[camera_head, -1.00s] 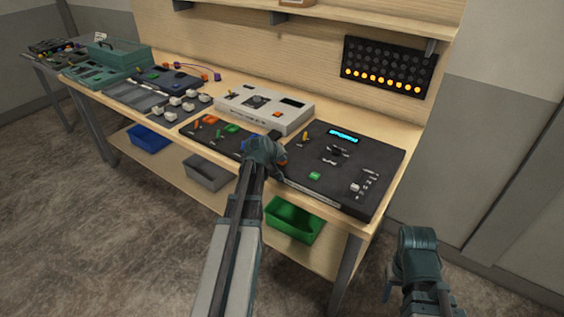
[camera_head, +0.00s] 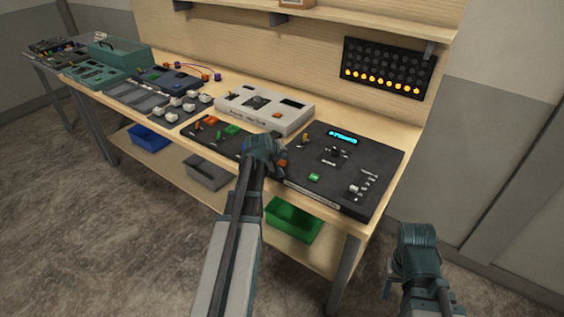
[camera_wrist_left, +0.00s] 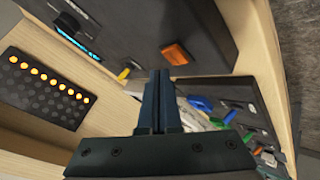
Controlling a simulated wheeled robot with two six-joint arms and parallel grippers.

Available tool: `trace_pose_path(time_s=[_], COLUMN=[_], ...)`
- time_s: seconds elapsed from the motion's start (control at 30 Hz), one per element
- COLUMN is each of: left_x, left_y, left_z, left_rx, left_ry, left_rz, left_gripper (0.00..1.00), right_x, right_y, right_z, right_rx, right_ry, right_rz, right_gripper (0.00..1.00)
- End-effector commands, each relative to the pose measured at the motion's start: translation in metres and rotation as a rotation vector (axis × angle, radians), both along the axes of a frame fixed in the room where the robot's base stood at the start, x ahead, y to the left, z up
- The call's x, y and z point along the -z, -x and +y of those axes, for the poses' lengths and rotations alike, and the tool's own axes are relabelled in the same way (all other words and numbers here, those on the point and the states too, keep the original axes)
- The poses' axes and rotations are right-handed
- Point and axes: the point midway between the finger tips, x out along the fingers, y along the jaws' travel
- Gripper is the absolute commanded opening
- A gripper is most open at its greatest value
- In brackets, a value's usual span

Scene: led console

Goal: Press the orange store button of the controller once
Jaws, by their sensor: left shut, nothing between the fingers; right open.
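The controller (camera_head: 345,185) is a black console with a lit cyan display (camera_head: 342,137) at the right end of the bench. Its orange store button (camera_head: 283,163) shows beside my left gripper (camera_head: 268,143) in the head view. In the left wrist view the button (camera_wrist_left: 176,52) is a raised orange block just beyond the closed fingertips (camera_wrist_left: 160,73). My left gripper is shut and empty; I cannot tell whether it touches the button. My right gripper (camera_head: 390,287) is open, low at the right, away from the bench, its fingers mostly hidden.
A black panel with coloured levers (camera_head: 215,132) adjoins the controller on the left. A white device (camera_head: 265,112) stands behind. An LED board (camera_head: 389,67) on the back wall has its lowest row lit orange. A green bin (camera_head: 293,220) sits on the shelf below.

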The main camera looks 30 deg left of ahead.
Motion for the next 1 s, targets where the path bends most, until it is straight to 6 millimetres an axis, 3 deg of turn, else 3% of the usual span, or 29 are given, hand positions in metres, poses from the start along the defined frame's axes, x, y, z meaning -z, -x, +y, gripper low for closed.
trace_pose_path(time_s=[0.43, 1.0], left_x=[-0.046, -0.045], left_y=[0.000, 0.000], left_z=[0.000, 0.000], left_rx=[0.000, 0.000], left_ry=[0.000, 0.000], left_rz=[0.000, 0.000], left_gripper=[0.00, 0.00], right_x=[-0.045, -0.045], right_y=[0.000, 0.000], right_z=[0.000, 0.000], right_rx=[0.000, 0.000], right_ry=[0.000, 0.000], right_rz=[0.000, 0.000], right_gripper=[0.50, 0.50])
